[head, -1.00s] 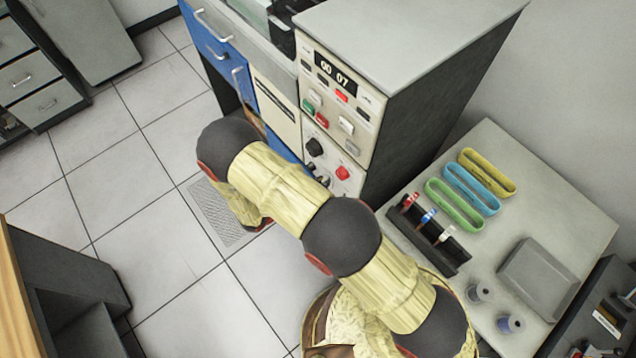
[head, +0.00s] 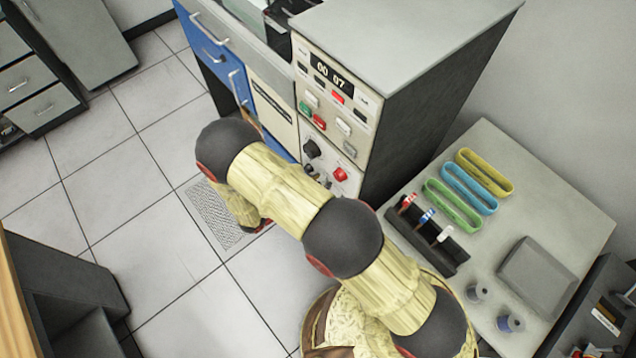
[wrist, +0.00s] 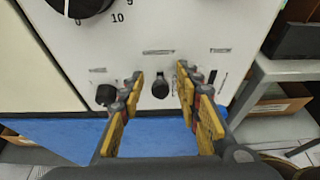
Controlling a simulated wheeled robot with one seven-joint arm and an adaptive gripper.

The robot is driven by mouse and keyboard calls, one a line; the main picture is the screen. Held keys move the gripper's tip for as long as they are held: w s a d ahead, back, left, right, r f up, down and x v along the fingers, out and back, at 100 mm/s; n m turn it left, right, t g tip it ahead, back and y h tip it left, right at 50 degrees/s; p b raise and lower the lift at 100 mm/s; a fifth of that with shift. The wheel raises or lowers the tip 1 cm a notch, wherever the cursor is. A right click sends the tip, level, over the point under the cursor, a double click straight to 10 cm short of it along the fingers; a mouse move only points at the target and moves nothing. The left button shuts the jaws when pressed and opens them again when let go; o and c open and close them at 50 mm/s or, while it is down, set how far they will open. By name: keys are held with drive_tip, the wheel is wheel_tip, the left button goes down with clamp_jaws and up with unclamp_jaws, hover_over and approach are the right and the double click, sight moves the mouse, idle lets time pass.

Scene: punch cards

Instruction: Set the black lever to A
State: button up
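In the wrist view, a black rounded lever (wrist: 160,88) stands out from the lower white panel (wrist: 200,30), in the space between my two fingers. A second black knob-like lever (wrist: 106,94) is to its left, just outside the left finger. Which of them is the black lever, and where A is marked, I cannot tell; the small labels are unreadable. My gripper (wrist: 160,73) is open, with yellow-padded fingers either side of the middle lever, and holds nothing. In the head view my arm hides the gripper.
A black numbered dial (wrist: 78,4) sits higher on the panel, with a red knob (head: 340,174) near it in the head view. A dark slot (wrist: 212,77) is right of my fingers. A side table (head: 480,250) with trays and a pen holder stands right of the cabinet (head: 420,110).

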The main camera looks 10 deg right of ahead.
drive_tip(key=v, duration=1.2)
idle(0.4)
